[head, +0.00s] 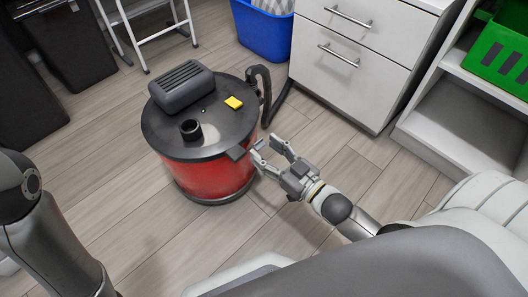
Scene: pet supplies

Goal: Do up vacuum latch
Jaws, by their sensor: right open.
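A red drum vacuum (208,178) with a black lid stands upright on the floor in the head view. A dark grey latch (236,153) sticks out at the lid's rim on the side facing my right gripper. My right gripper (264,155) is open beside this latch, its fingertips close to it. I cannot tell whether they touch. The lid carries a grey motor housing (181,86), a round black port and a yellow switch (233,102). My left arm shows at the left edge, but its gripper is out of view.
White drawers (345,58) stand behind the vacuum to the right, with a blue bin (262,30) beside them. A white shelf (460,100) holds a green crate (498,52). A white step stool (150,30) stands at the back. The wood floor left of the vacuum is clear.

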